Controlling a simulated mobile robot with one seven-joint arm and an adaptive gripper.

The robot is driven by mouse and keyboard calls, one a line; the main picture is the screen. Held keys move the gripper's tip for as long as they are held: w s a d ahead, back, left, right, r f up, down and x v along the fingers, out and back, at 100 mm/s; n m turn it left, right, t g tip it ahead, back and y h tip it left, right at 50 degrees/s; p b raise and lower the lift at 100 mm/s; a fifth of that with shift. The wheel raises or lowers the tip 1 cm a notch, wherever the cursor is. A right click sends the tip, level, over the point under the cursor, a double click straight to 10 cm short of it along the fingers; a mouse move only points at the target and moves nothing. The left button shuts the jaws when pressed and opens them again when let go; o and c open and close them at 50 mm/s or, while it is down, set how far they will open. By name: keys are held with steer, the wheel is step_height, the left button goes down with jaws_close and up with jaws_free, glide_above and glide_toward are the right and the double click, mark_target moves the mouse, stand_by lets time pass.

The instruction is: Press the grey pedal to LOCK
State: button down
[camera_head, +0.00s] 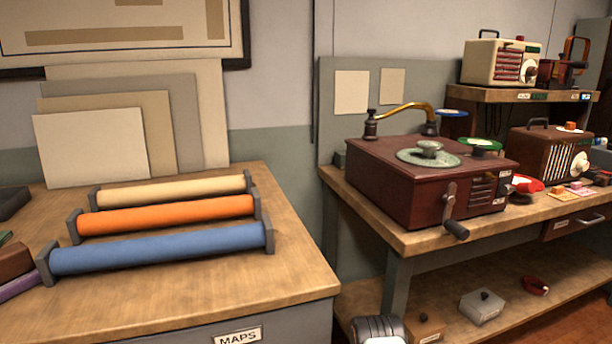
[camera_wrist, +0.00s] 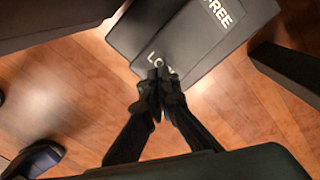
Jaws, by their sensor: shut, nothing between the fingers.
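The grey pedal (camera_wrist: 190,42) shows in the wrist view at the top middle. It carries white lettering, FREE at its upper right end and LOCK, partly hidden, at its lower left end. My gripper (camera_wrist: 160,78) is shut and empty, its fingers pointing up in the picture. The fingertips overlap the pedal's LOCK end and cover the last letters. I cannot tell whether they touch it or hover above it. The pedal and gripper are not seen in the head view.
In the wrist view, dark bars (camera_wrist: 290,70) flank the pedal and bare wood floor (camera_wrist: 85,90) lies around it. A dark shoe-like object (camera_wrist: 38,158) is lower left. The head view shows a bench of coloured rolls (camera_head: 165,213) and a red record player (camera_head: 430,185).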

steer(key=shift+f, duration=0.1)
stand_by(0.3)
steer(key=shift+f+b, duration=1.6)
steer(key=shift+b, duration=0.1)
steer(key=shift+r, duration=0.1)
step_height(320, 180, up, 9)
steer(key=p, duration=0.6)
